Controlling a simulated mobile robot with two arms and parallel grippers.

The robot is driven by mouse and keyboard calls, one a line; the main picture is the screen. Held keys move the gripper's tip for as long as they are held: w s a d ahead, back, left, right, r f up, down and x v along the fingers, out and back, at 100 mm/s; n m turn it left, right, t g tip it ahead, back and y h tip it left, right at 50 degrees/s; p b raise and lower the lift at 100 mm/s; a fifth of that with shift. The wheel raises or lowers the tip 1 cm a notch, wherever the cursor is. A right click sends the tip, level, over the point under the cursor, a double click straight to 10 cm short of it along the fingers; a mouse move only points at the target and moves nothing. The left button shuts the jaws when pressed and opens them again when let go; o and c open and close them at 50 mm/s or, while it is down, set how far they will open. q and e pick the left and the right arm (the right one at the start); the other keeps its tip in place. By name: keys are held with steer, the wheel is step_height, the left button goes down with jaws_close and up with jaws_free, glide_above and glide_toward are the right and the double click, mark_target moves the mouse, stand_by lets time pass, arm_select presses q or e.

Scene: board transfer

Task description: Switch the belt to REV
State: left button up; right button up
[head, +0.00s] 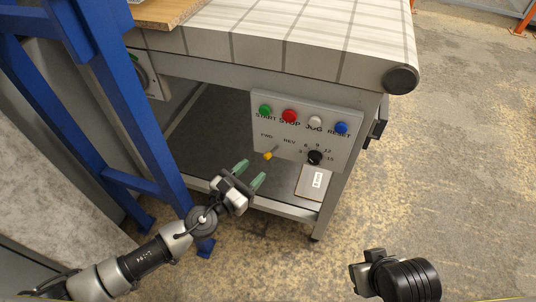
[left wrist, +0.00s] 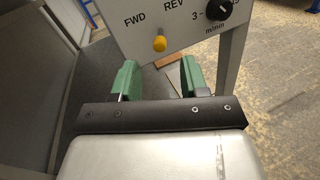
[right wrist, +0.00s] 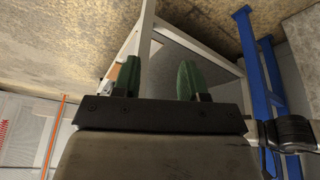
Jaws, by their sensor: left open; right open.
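The control panel (head: 257,144) is on the front of the belt frame. Its yellow-tipped selector lever (head: 268,155) sits below the FWD and REV labels; it also shows in the left wrist view (left wrist: 159,43). I cannot tell for sure which side it is set to. My left gripper (head: 250,173) is open with green fingers, just below and left of the lever in the head view. In the left wrist view the lever tip shows beyond the gap between the fingers (left wrist: 158,72), apart from them. My right gripper (right wrist: 157,80) is open and empty, away from the panel.
Green, red, white and blue buttons (head: 341,128) line the panel's top. A black speed knob (head: 315,158) is right of the lever, above a white-labelled box (head: 314,182). The belt (head: 290,40) runs above. A blue post (head: 120,110) stands left.

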mark_target(268, 153)
arm_select(q)
steer(key=x, duration=0.7)
steer(key=shift+w, duration=0.1)
jaws_close()
